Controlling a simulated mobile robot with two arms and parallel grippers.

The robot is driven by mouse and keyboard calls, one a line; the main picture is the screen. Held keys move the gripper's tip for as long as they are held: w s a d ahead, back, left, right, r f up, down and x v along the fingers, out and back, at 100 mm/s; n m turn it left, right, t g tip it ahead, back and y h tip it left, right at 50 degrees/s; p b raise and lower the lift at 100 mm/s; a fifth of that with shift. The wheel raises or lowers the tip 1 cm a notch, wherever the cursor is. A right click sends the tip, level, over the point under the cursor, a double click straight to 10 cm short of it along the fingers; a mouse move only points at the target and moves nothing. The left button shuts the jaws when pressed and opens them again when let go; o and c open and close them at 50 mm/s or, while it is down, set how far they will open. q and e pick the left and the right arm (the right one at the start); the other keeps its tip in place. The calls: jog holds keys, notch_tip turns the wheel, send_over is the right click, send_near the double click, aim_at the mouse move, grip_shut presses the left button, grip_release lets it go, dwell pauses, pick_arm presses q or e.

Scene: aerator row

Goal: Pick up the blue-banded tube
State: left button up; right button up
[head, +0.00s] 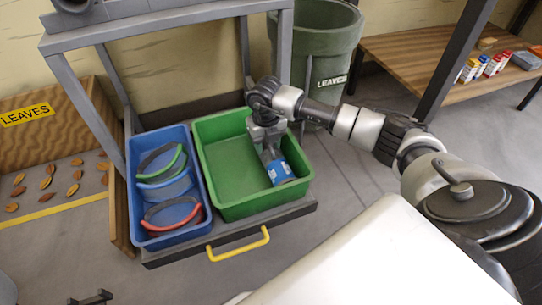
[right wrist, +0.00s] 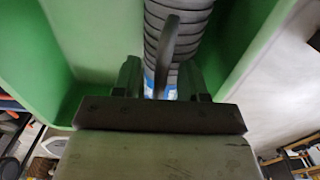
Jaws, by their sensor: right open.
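The blue-banded tube lies in the green bin (head: 232,208); its blue part (head: 280,172) shows at the bin's right side. In the right wrist view a grey ribbed tube (right wrist: 182,20) runs down behind my fingers, with a bit of blue low between them. My right gripper (head: 268,150) reaches down into the bin over the tube. It is open, with its dark fingers (right wrist: 160,82) apart in front of the tube; I cannot tell if they touch it. A dark forked shape at the lower left of the head view seems to be my left gripper (head: 92,298); its state is unclear.
A blue bin (head: 198,225) left of the green one holds curved pieces with green, blue and red bands. Both bins sit on a grey shelf with a yellow handle (head: 238,246). A frame post and a green leaves barrel (head: 320,50) stand behind.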

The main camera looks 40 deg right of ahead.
grip_shut()
jog(key=shift+r, duration=0.1)
dwell(0.3)
